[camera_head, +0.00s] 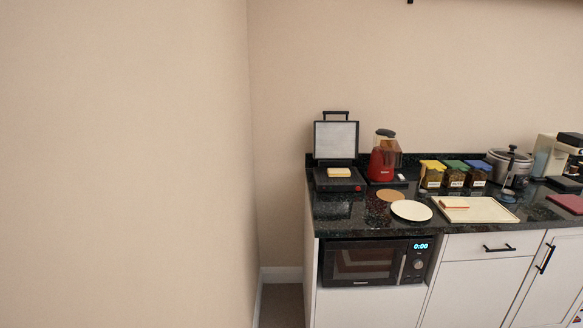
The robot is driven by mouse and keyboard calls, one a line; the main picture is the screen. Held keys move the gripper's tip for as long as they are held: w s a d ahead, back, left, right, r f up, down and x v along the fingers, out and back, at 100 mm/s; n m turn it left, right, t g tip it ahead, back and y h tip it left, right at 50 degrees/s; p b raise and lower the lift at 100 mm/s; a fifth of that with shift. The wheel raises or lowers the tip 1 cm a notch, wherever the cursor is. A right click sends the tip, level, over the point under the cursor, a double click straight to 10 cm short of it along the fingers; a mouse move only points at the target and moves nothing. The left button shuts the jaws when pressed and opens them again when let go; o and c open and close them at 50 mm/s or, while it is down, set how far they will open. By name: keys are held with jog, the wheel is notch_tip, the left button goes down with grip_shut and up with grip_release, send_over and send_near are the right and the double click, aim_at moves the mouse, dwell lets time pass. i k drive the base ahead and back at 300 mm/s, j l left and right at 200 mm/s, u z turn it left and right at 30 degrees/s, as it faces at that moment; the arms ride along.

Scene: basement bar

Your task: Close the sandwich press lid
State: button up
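The sandwich press (338,184) stands at the left end of the dark counter, near the corner. Its lid (336,140) is open and stands upright, with the grey inner plate facing me and a black handle (336,114) on top. A yellowish slice or sandwich (339,172) lies on the lower plate. A small red knob (357,188) shows at the front right of the base. My gripper does not show in this view.
A red blender (382,162) stands just right of the press. The dark counter (335,212) also holds a white plate (411,210), a brown round mat (390,195), a cream board (486,211), lidded jars (432,176) and a pot (510,167). A microwave (365,262) sits below. A wall (120,160) fills the left.

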aim_at(333, 140)
jog(key=i+l, duration=0.15)
jog(key=i, duration=0.5)
jog(key=i+l, duration=0.1)
jog(key=i, duration=0.55)
jog(key=i+l, duration=0.15)
jog(key=i, duration=0.5)
jog(key=k+l+u, duration=0.15)
jog(key=k+u, duration=0.55)
jog(key=k, duration=0.2)
jog(key=k+j+u, duration=0.15)
jog(key=k+u, duration=0.2)
jog(key=k, duration=0.1)
